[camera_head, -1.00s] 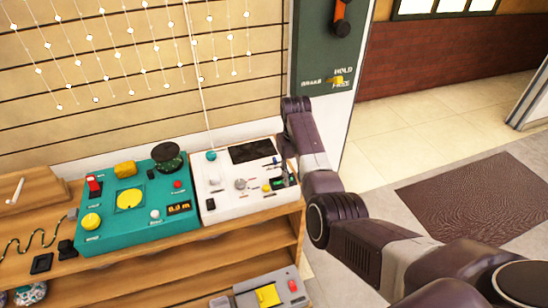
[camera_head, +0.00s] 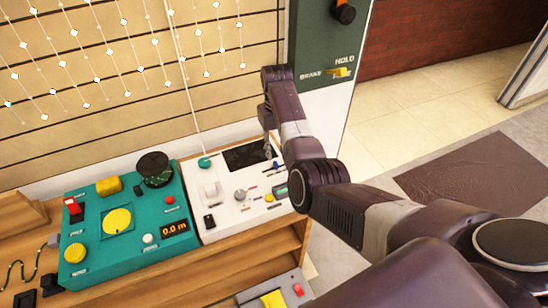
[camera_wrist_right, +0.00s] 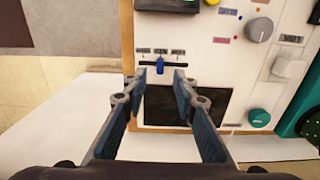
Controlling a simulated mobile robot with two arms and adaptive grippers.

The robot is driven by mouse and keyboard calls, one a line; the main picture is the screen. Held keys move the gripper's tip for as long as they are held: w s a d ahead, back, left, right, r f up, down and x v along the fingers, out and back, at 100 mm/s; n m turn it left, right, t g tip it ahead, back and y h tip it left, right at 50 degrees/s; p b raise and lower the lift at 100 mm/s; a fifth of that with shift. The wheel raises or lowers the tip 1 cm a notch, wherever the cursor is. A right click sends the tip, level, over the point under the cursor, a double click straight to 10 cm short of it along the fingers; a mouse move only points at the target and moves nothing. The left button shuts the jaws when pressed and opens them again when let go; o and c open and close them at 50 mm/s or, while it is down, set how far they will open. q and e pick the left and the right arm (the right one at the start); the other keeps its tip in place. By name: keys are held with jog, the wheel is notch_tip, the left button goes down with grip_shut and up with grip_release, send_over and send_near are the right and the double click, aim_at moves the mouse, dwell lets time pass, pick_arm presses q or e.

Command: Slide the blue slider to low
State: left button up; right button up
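The blue slider (camera_wrist_right: 160,66) is a small blue knob on a dark horizontal slot in a white control panel (camera_wrist_right: 210,60). It stands near the slot's middle, below three small labels too blurred to read. In the head view the blue slider (camera_head: 276,165) is a small blue spot beside the panel's dark screen. My right gripper (camera_wrist_right: 160,76) is open, its two fingers apart, with the knob showing between and just beyond the tips. It looks empty; contact cannot be told. In the head view my right gripper (camera_head: 268,148) hangs over the panel's far right part. My left gripper is not in view.
The panel also carries a dark screen (camera_wrist_right: 187,105), a grey knob (camera_wrist_right: 260,30) and a teal knob (camera_wrist_right: 259,118). A teal control box (camera_head: 128,220) stands to its left on a wooden shelf (camera_head: 235,262). Open floor lies to the right.

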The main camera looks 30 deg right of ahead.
aim_at(276, 163)
notch_tip(276, 163, down, 4)
jog(key=shift+f, duration=0.6)
grip_shut()
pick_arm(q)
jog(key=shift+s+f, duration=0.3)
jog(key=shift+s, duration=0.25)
